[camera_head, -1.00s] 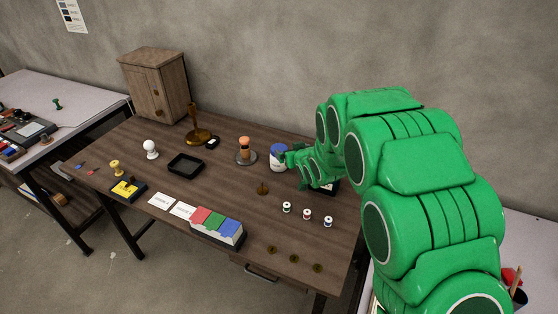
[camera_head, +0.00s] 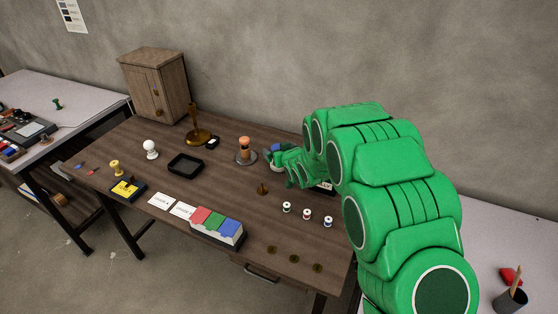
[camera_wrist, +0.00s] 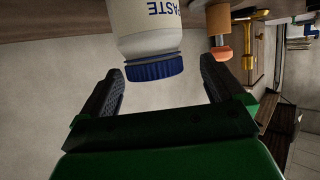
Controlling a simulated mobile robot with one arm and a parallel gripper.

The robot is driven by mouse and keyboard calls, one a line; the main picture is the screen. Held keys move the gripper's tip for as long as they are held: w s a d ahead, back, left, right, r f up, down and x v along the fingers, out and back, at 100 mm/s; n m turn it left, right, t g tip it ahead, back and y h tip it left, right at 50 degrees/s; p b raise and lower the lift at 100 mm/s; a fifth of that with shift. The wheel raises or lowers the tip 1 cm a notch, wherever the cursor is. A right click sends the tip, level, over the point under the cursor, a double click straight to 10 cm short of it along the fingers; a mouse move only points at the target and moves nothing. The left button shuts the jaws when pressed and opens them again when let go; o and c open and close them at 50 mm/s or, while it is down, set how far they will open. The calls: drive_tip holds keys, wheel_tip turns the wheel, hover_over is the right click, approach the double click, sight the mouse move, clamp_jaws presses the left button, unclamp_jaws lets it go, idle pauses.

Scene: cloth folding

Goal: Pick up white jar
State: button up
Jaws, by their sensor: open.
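The white jar (camera_wrist: 151,30) has a dark blue ribbed lid and the letters "PASTE" on its side. It appears upside down in the wrist view, just beyond and between the two open black fingers. My gripper (camera_wrist: 163,84) is open, with a finger on each side of the lid and no visible contact. In the head view the jar (camera_head: 275,166) stands on the wooden table (camera_head: 225,170), mostly hidden behind my green gripper (camera_head: 275,157).
An orange-topped stamp (camera_head: 245,150) stands close to the left of the jar. A black tray (camera_head: 186,164) and a brass stand (camera_head: 196,132) are farther left. Small spools (camera_head: 307,214) stand in front. A wooden cabinet (camera_head: 155,85) is at the back.

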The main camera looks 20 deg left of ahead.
sight(277, 145)
drive_tip(key=x, duration=0.3)
drive_tip(key=shift+w+f, duration=0.1)
drive_tip(key=shift+w, duration=0.2)
drive_tip(key=shift+w+a, duration=0.2)
drive_tip(key=shift+w, duration=0.05)
drive_tip(key=shift+f, duration=0.1)
drive_tip(key=c, duration=1.5)
drive_tip(key=shift+o, duration=0.2)
